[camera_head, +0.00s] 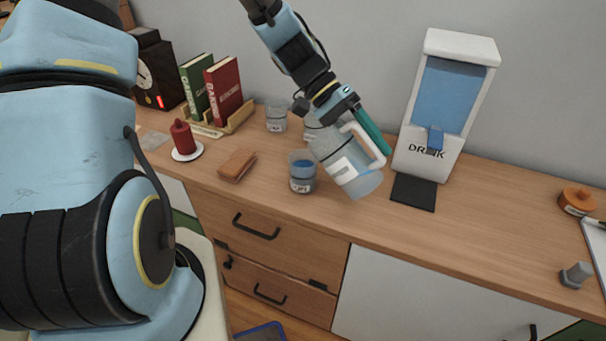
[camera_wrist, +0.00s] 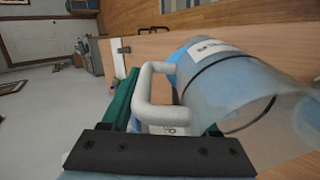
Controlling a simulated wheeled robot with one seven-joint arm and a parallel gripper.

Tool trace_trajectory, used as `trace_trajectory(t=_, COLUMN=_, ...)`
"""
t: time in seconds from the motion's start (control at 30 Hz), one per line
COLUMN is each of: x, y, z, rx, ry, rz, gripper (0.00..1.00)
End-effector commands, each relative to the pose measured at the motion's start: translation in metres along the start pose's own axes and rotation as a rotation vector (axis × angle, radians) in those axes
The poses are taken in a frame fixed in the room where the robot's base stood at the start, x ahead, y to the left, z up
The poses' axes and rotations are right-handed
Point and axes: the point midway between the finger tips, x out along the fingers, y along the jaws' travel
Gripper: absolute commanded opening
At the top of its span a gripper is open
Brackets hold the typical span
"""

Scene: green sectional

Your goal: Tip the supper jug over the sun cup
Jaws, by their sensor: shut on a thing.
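My gripper (camera_head: 368,132) is shut on the white handle of a clear jug (camera_head: 336,150), holding it in the air, tilted, above the counter. The jug has a white label whose text I cannot read, and some blue shows at its lower right end. The wrist view shows the jug (camera_wrist: 215,85) with its handle (camera_wrist: 152,95) between the green fingers (camera_wrist: 165,112). A clear cup (camera_head: 302,172) with blue in it and a small label stands just left of the jug. Another clear cup (camera_head: 276,117) stands farther back. A third (camera_head: 312,127) is partly hidden behind the jug. I cannot read which is the sun cup.
A white drink dispenser (camera_head: 478,48) stands at the right, with a dark mat (camera_head: 413,192) before it. Books (camera_head: 223,88) in a rack, a red candle (camera_head: 182,137) and a brown block (camera_head: 237,164) are at the left. The counter's right middle (camera_head: 490,215) is clear.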

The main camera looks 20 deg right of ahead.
Motion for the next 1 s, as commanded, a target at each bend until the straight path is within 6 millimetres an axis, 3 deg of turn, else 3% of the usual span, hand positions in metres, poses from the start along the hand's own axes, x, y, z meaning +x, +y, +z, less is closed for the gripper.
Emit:
trace_trajectory(t=0.27, x=-0.002, y=0.006, z=0.0, rx=0.002, ry=-0.001, rz=-0.029, gripper=0.0)
trace_trajectory(t=0.43, x=-0.002, y=0.026, z=0.0, rx=0.01, ry=-0.004, rz=-0.198, gripper=0.0)
trace_trajectory(t=0.7, x=0.001, y=0.042, z=0.0, rx=0.007, ry=-0.002, rz=-0.407, gripper=0.0)
trace_trajectory(t=1.0, x=0.004, y=0.043, z=0.0, rx=0.0, ry=0.001, rz=-0.5, gripper=0.0)
